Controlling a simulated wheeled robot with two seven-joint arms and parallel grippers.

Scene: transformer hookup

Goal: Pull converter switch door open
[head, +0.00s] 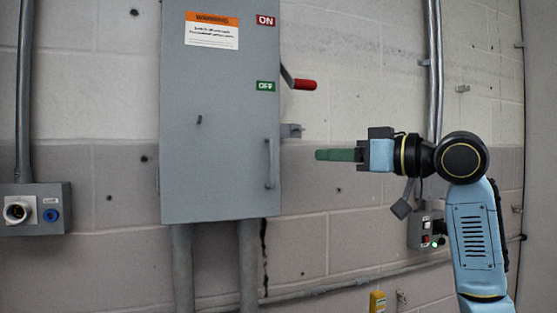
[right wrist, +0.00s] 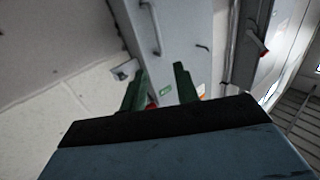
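The converter switch box is a grey wall cabinet with a closed door (head: 215,120) in the head view. A vertical bar handle (head: 270,163) sits low on the door's right side; it also shows at the top of the right wrist view (right wrist: 152,28). A red-gripped lever (head: 304,84) sticks out on the box's right side, by the green OFF label (head: 265,86). My right gripper (head: 322,155) is to the right of the box, pointing left at about handle height, apart from the handle. Its green fingers are spread and empty in the right wrist view (right wrist: 158,80). My left gripper is not in view.
A small latch bracket (head: 291,131) juts from the box's right side. A grey socket box (head: 38,209) is on the wall at left. A small control box (head: 424,229) sits behind my right arm. Another grey cabinet (right wrist: 250,30) shows in the right wrist view.

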